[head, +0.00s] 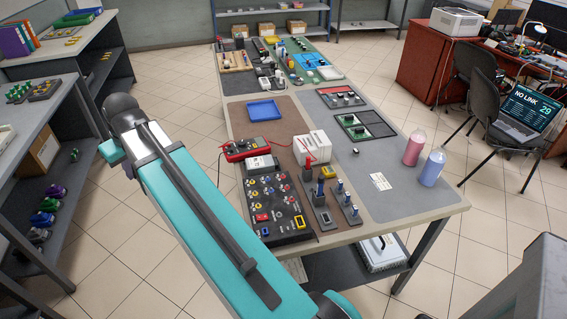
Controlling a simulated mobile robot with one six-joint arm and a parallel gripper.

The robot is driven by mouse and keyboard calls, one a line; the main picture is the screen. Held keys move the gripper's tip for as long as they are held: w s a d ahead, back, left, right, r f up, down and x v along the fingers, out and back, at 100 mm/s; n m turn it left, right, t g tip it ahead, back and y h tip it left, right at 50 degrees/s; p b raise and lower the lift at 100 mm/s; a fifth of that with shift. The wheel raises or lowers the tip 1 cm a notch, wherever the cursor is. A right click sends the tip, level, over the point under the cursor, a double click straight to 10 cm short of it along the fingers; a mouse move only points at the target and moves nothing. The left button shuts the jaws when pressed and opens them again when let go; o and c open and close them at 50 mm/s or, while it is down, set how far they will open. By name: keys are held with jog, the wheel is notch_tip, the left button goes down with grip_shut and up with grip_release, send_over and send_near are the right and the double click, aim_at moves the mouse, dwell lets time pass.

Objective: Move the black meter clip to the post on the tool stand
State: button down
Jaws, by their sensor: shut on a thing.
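A red meter (245,148) lies on the brown mat at the near left of the long table, with thin red leads running from it. A grey stand (325,217) with upright blue posts (319,194) is at the table's near edge, right of the black panel. I cannot make out the black meter clip. My teal arm fills the lower left and middle; my gripper is not in view.
A black panel (292,233) with coloured fittings lies left of the stand. A white box (312,147) stands behind it. A blue tray (263,110) is farther back. Pink (414,147) and blue (433,167) bottles stand at right. The grey mat between has free room.

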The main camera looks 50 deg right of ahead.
jog(key=s+d+f+n+p, duration=0.15)
jog(key=s+d, duration=0.25)
jog(key=d, duration=0.5)
jog(key=s+d+f+y+p, duration=0.15)
jog(key=s+d, duration=0.25)
jog(key=d, duration=0.4)
jog(key=s+d+f+n+p, duration=0.15)
jog(key=s+d, duration=0.25)
jog(key=d, duration=0.5)
jog(key=s+d+f+n+p, duration=0.1)
jog(key=s+d+f+p, duration=0.1)
jog(key=s+d, duration=0.6)
jog(key=s+d+f+n+p, duration=0.1)
jog(key=s+d+f+p, duration=0.1)
jog(key=s+d, duration=0.6)
jog(key=s+f, duration=0.1)
jog(key=s, duration=0.5)
jog(key=shift+d+f+n+g+y+p, duration=0.15)
jog(key=shift+d+n+g+y+p, duration=0.15)
jog(key=shift+d+y+p, duration=0.1)
jog(key=shift+s+f, duration=0.1)
jog(key=shift+f, duration=0.05)
jog(key=shift+f+b, duration=0.95)
jog(key=shift+f, duration=1)
jog(key=shift+f+b, duration=0.5)
jog(key=shift+f, duration=0.1)
jog(key=shift+f+b, duration=0.85)
jog(key=shift+b, duration=0.35)
